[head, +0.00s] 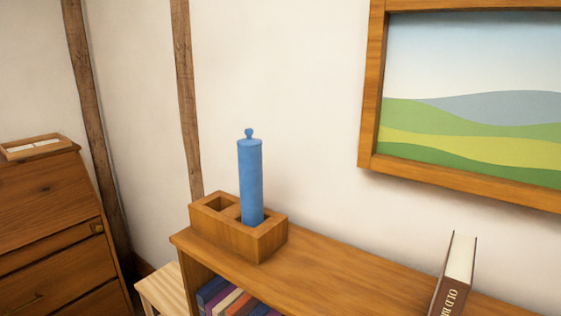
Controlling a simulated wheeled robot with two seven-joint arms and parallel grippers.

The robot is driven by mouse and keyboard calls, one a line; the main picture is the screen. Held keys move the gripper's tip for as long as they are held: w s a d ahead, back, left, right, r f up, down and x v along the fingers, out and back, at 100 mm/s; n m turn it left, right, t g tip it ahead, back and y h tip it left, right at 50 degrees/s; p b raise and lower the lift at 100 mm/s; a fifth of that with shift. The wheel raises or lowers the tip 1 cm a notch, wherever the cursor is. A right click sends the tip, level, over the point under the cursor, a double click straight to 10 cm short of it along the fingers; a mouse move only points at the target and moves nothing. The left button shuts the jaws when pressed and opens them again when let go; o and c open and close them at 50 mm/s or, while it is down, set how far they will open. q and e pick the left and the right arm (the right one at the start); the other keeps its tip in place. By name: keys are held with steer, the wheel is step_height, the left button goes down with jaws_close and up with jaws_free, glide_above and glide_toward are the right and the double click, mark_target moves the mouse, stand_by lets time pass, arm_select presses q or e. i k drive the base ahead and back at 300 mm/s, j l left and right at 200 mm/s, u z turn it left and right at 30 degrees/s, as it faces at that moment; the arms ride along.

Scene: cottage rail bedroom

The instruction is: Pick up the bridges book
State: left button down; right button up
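A brown book (447,289) stands upright and slightly tilted on the wooden shelf top at the lower right of the head view. Its spine shows pale lettering that begins "OLD B"; the rest is cut off by the bottom edge of the picture. Its pale page edges face up. I cannot read the full title, so I cannot tell for certain that it is the bridges book. Neither of my grippers shows in the head view.
The bookshelf (335,272) holds several books (232,303) below its top. A wooden box (262,243) with a blue cylinder (250,182) stands at its left end. A stool (160,288) and a wooden desk (50,220) are left. A framed picture (470,110) hangs above.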

mark_target(452, 291)
steer(key=z, duration=1)
